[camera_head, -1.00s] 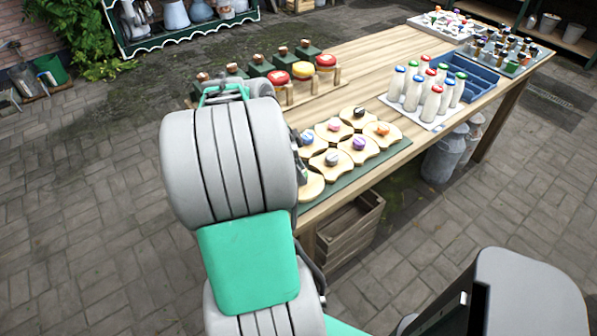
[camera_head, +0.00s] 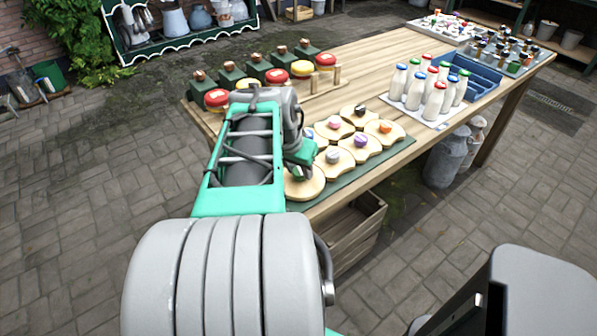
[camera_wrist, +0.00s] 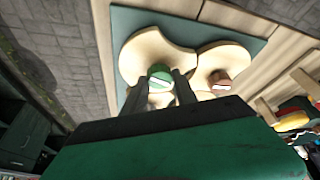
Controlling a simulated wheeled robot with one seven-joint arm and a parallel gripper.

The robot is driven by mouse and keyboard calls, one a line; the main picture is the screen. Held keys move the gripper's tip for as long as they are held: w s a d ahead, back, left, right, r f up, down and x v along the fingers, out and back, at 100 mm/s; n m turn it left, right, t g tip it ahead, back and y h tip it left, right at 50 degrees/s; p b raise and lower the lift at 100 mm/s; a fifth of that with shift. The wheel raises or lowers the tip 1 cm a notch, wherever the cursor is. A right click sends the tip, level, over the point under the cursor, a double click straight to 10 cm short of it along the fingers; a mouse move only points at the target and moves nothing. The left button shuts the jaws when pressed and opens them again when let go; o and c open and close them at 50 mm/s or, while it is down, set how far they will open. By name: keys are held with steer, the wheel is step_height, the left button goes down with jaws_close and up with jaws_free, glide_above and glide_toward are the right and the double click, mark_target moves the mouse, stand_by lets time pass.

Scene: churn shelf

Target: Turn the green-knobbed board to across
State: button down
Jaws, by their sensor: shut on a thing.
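The green knob (camera_wrist: 160,74) with a white stripe sits on a pale wooden board (camera_wrist: 148,48) with curved, scooped edges. My gripper (camera_wrist: 163,86) is shut on this knob, one dark finger on each side. In the wrist view the stripe runs nearly level, slightly tilted.
Neighbouring boards with purple (camera_head: 361,141), orange (camera_head: 385,127) and black (camera_head: 361,110) knobs sit close together on the green mat (camera_head: 388,152). A brown-knobbed board (camera_wrist: 232,58) lies close beside my fingers. Milk bottles (camera_head: 433,100) stand further right; red and yellow rounds (camera_head: 300,69) stand behind.

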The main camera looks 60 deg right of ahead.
mark_target(298, 190)
steer(key=shift+s+f+n+t+b, duration=0.1)
steer(key=shift+n+t+b, duration=0.6)
steer(key=shift+n, duration=1.2)
steer(key=c, duration=1)
jaws_free()
steer(key=shift+r, duration=0.2)
steer(key=v, duration=0.7)
steer(key=shift+r, duration=0.3)
steer(key=shift+s+a, duration=0.1)
steer(key=shift+s, duration=0.05)
